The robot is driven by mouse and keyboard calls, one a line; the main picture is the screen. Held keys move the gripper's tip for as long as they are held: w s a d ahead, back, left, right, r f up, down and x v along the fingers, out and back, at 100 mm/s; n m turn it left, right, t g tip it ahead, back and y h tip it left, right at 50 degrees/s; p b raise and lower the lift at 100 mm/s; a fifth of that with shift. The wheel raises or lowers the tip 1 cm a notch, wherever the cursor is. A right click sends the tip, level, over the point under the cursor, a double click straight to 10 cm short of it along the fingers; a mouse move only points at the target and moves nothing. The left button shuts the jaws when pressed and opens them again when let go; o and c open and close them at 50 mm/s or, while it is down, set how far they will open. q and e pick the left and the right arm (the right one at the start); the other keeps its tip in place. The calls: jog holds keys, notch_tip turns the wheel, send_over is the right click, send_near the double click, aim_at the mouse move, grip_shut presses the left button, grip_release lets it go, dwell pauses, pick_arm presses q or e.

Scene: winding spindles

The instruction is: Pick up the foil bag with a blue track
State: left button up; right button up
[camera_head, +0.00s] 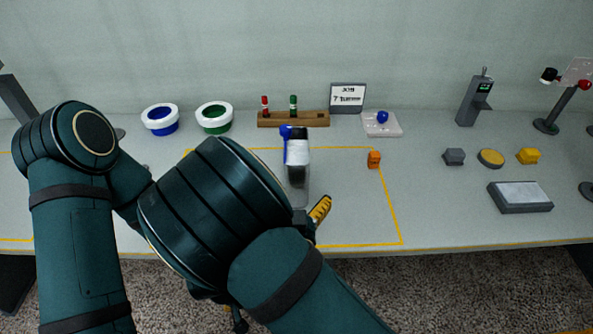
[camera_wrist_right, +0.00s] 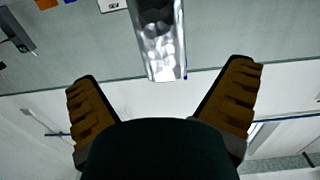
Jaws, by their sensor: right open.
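The silvery foil bag (camera_wrist_right: 160,45) shows at the top middle of the right wrist view, shiny and crinkled, with a small spot of blue at its lower right edge. In the head view a grey, white and black narrow shape with blue on its left side (camera_head: 298,172) stands inside the yellow outline; it appears to be the same bag. My right gripper (camera_wrist_right: 164,78) is open, its two ridged fingers spread wide on either side of the bag's near end, not touching it. In the head view only one yellow fingertip shows, just right of the bag. My left gripper is out of view.
A yellow outline (camera_head: 398,225) marks the table. An orange cube (camera_head: 374,160) lies at its right side. Blue (camera_head: 161,120) and green (camera_head: 214,117) spools, a wooden rack (camera_head: 315,120) and a sign (camera_head: 347,97) stand behind. My arms hide the front left.

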aim_at(297, 178)
jog(key=w, duration=0.3)
jog(key=shift+w, duration=0.2)
jog(key=shift+w+r, duration=0.15)
jog(key=shift+w, duration=1.25)
jog(key=shift+w+r, duration=0.15)
jog(key=shift+w, duration=1.2)
jog(key=c, duration=1.3)
